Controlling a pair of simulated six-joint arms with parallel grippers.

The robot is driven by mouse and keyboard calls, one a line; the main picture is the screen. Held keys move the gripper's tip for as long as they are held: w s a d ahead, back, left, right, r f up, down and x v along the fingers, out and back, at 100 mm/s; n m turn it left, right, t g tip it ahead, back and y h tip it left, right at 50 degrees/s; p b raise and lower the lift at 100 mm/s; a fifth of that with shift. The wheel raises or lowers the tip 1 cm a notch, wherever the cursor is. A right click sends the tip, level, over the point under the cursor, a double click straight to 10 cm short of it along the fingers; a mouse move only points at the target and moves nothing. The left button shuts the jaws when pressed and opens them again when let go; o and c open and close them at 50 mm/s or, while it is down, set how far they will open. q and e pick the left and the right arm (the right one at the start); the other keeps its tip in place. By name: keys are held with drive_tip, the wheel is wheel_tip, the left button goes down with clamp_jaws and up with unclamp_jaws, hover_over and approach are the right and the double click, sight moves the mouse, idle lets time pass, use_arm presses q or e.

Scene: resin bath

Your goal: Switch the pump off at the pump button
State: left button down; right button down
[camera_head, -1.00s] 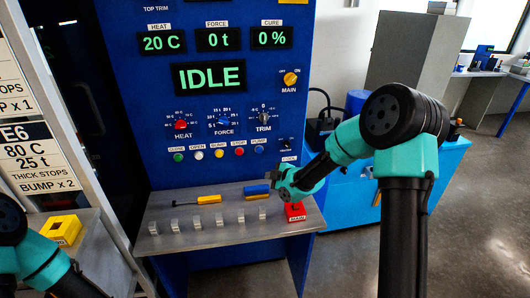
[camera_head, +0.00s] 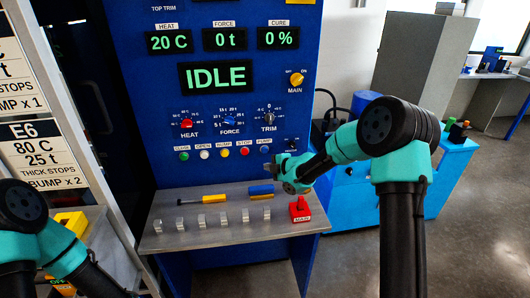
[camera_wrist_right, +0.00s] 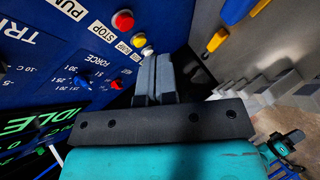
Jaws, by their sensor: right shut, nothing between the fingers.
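The blue pump button (camera_head: 265,150) is at the right end of the button row on the blue panel, under its PUMP label. My right gripper (camera_head: 279,161) is shut and empty, just below and right of that button. I cannot tell whether it touches the panel. In the right wrist view the closed fingers (camera_wrist_right: 152,78) point at the panel near the red stop button (camera_wrist_right: 123,20). There the PUMP label (camera_wrist_right: 70,8) shows at the top edge, and the pump button is out of frame. My left arm shows at lower left, its gripper out of view.
The display (camera_head: 217,77) reads IDLE. A yellow block (camera_head: 72,222) lies at left.

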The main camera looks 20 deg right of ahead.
sight(266, 153)
drive_tip(key=shift+w+d, duration=0.15)
drive_tip(key=shift+w, duration=1.1)
drive_tip(key=shift+w+d, duration=0.2)
drive_tip(key=shift+w, duration=1.1)
drive_tip(key=shift+w+d, duration=0.15)
drive_tip(key=shift+w, duration=1.1)
drive_tip(key=shift+w, duration=0.15)
drive_tip(key=shift+w, duration=0.25)
drive_tip(key=shift+w+d, duration=0.15)
drive_tip(key=shift+w, duration=0.35)
drive_tip(key=shift+s, duration=0.95)
drive_tip(key=s, duration=0.3)
drive_tip(key=s+a, duration=0.1)
drive_tip(key=s, duration=0.1)
idle(0.4)
